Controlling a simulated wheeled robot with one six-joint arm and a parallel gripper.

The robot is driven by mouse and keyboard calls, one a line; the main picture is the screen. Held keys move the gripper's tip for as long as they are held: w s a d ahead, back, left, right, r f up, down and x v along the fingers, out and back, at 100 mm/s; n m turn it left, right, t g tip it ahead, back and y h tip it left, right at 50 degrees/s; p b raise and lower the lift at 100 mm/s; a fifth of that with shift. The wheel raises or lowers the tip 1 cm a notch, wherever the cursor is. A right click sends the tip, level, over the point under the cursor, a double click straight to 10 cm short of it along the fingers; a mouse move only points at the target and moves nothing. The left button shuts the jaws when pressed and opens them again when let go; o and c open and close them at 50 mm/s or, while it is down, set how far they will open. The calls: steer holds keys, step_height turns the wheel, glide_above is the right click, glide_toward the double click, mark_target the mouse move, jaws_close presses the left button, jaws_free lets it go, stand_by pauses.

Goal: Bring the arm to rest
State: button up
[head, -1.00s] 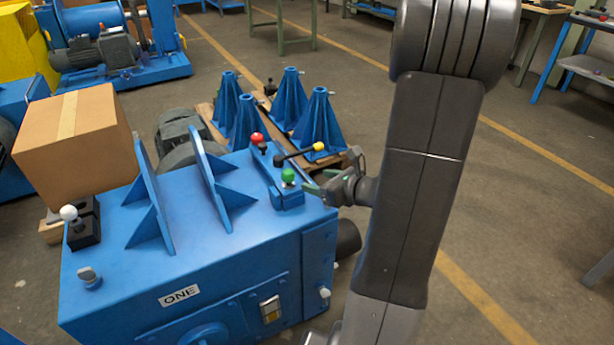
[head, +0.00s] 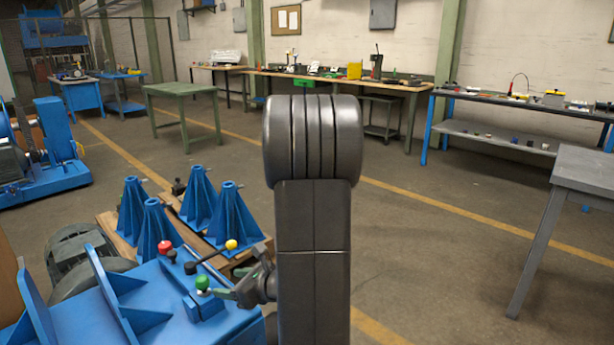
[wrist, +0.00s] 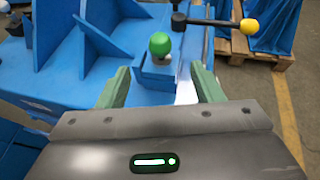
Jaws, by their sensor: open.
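My arm stands upright in the middle of the head view. My gripper (head: 229,294) is at the right edge of the blue machine (head: 150,318), close to a green knob (head: 203,283). In the wrist view my gripper (wrist: 160,88) has its two green fingers spread apart, with nothing between the tips. The green knob (wrist: 160,44) shows just beyond the fingertips on a small blue block. A black lever with a yellow ball (wrist: 249,26) lies past it to the right. A red knob (head: 164,246) stands behind the green one.
Blue pyramid stands (head: 198,198) sit on a wooden pallet behind the machine. A grey table (head: 590,170) is at the right. Workbenches (head: 340,82) line the back wall. The floor right of my arm is clear.

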mark_target(206, 281)
steer(key=x, duration=1)
steer(key=shift+a+b, duration=0.1)
steer(key=shift+b, duration=0.3)
steer(key=shift+s+r, duration=0.1)
steer(key=shift+r, duration=0.15)
steer(key=shift+f, duration=0.1)
